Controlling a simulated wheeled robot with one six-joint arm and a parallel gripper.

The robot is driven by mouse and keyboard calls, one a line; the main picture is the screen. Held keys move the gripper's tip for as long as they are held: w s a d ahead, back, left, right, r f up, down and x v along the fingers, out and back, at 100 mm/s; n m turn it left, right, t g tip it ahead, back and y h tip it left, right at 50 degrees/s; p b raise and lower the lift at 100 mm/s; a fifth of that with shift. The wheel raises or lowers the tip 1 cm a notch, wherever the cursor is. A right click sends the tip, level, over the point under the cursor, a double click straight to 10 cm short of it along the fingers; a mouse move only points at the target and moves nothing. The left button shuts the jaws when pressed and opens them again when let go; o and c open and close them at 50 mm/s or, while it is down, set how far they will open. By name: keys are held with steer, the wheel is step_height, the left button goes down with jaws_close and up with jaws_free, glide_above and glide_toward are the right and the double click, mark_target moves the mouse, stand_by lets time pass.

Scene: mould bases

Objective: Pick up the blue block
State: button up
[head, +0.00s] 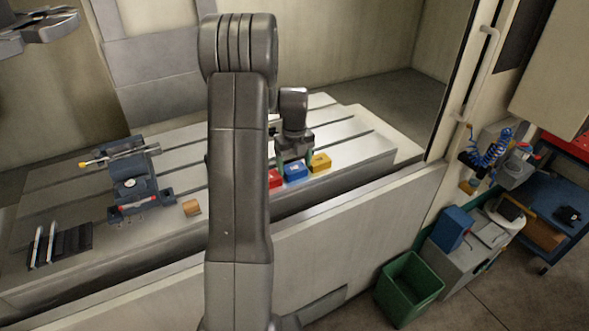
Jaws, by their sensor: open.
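The blue block (295,172) lies on the grey slotted machine table (350,152), between a red block on its left and a yellow block on its right. My gripper (293,158) is open and points down just above and behind the blue block, as seen from the head. The fingertips are small and partly hidden, so I cannot tell whether they touch the block or straddle it.
The red block (274,179) and yellow block (320,162) sit close on either side. A vise (132,185), a small wooden block (191,208) and a dark rack (70,243) are further left. The table's front edge is close. A green bin (408,288) stands outside.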

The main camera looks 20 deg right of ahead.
steer(key=shift+f, duration=0.75)
steer(key=c, duration=0.9)
steer(key=shift+c, duration=0.6)
steer(key=shift+r, duration=0.15)
